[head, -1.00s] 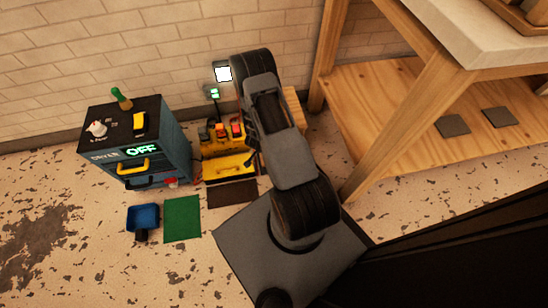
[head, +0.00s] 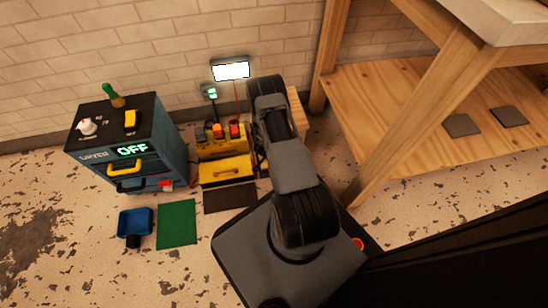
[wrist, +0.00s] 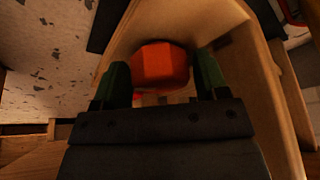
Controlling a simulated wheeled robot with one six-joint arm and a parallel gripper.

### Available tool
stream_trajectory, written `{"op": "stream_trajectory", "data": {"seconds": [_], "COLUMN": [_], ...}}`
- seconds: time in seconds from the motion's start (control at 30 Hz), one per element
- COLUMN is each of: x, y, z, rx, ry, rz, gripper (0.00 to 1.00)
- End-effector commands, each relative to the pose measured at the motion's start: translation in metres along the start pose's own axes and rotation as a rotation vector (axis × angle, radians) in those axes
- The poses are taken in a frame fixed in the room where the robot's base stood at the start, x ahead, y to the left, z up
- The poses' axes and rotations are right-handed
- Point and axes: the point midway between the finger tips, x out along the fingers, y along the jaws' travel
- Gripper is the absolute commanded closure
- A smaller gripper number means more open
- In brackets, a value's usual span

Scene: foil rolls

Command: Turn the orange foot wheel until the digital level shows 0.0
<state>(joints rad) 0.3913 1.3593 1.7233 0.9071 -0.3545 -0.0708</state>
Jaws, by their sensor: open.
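An orange-red rounded part (wrist: 160,66), which looks like the foot wheel, sits between wooden walls in the wrist view. My gripper (wrist: 161,80) is open, with one green-padded finger on each side of this part. I cannot tell whether the fingers touch it. In the head view my arm hides the gripper and the wheel. I cannot make out the digital level or its reading in either view.
A dryer cabinet (head: 165,150) showing OFF stands at the left. A wooden bench (head: 385,135) is at the right. A blue scoop (head: 135,222) and green mat (head: 177,223) lie on the floor.

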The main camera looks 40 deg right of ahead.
Motion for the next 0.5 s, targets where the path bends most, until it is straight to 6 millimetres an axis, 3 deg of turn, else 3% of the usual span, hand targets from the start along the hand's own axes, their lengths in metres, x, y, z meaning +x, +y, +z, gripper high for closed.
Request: {"op": "stream_trajectory", "data": {"seconds": [0.23,0.5], "x": [0.0002,0.0001], "y": [0.0001,0.0000], "z": [-0.0001,0.0000], "rx": [0.001,0.001], "ry": [0.000,0.000], "rz": [0.000,0.000], "gripper": [0.33,0.59]}}
